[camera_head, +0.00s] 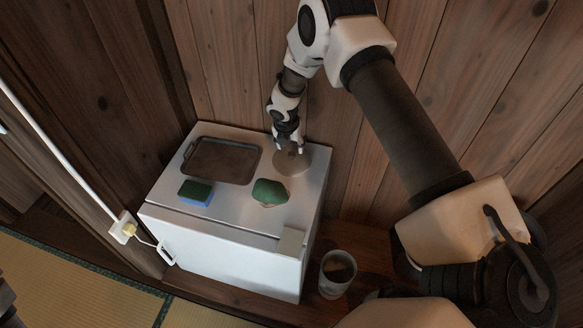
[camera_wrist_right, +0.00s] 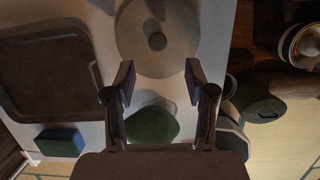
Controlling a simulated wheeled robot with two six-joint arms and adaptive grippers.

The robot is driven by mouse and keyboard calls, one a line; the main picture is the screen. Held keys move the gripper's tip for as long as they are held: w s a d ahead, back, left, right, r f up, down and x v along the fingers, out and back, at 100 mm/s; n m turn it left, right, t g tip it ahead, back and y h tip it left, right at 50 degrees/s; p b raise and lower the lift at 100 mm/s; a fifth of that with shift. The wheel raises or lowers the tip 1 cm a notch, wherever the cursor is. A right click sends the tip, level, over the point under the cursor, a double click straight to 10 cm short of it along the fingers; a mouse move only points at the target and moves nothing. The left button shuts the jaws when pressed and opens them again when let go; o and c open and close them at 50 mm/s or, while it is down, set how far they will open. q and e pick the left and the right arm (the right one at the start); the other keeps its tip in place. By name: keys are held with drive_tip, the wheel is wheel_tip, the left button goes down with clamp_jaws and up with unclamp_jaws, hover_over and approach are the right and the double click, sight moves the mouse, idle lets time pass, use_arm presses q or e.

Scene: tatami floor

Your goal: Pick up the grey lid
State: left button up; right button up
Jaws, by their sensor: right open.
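The grey lid (camera_head: 292,161) is a flat round disc with a small knob, lying at the back right of the white cabinet top. In the right wrist view the lid (camera_wrist_right: 158,25) is at the top centre, with its dark knob in its middle. My right gripper (camera_head: 289,148) is above the lid, close to its knob. In the right wrist view the right gripper (camera_wrist_right: 158,80) has its two fingers spread apart with nothing between them, and the lid lies ahead of the fingertips. An arm part at the lower left edge is mine; the left gripper does not show.
The white cabinet (camera_head: 230,240) also bears a dark tray (camera_head: 221,160), a blue and green sponge (camera_head: 196,193) and a green object (camera_head: 270,191). The green object lies in front of the lid. A cup (camera_head: 337,273) stands right of the cabinet. Wooden walls close off the back.

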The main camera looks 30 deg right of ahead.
sight(291, 154)
drive_tip(key=x, duration=0.7)
drive_tip(key=shift+w+d+f, duration=0.15)
drive_tip(key=shift+w+d, duration=0.05)
drive_tip(key=shift+w, duration=0.1)
clamp_jaws()
